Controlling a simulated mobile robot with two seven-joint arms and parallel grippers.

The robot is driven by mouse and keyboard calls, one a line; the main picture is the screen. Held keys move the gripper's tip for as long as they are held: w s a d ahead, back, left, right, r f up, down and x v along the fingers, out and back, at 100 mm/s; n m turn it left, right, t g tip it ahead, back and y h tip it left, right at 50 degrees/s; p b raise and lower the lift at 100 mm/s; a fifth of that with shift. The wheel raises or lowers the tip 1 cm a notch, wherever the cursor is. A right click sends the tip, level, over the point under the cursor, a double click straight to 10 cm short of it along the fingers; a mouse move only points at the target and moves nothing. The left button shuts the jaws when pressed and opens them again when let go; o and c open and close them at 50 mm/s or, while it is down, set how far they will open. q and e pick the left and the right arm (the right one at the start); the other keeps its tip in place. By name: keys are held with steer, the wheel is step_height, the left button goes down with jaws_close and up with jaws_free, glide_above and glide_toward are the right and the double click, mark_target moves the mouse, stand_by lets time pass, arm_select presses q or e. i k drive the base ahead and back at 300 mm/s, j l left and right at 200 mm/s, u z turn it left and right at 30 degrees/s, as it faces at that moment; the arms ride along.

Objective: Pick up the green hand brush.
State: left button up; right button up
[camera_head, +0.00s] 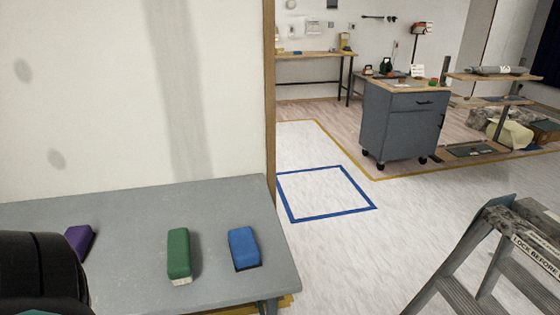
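The green hand brush (179,254) lies on the grey table (140,205), its long side running away from me, with pale bristles showing at its near end. It is between a purple brush (79,241) on its left and a blue brush (243,246) on its right, apart from both. A dark part of my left arm comes in at the lower left and covers part of the table close to the purple brush. Neither my left nor my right gripper shows in the head view.
A wall panel with a wooden edge (269,100) stands behind the table. A stepladder (490,260) is at the lower right. A grey wheeled cabinet (403,122) stands farther back. The floor with a blue taped square (325,193) is clear.

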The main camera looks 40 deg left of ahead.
mark_target(178, 262)
steer(key=u, duration=2.1)
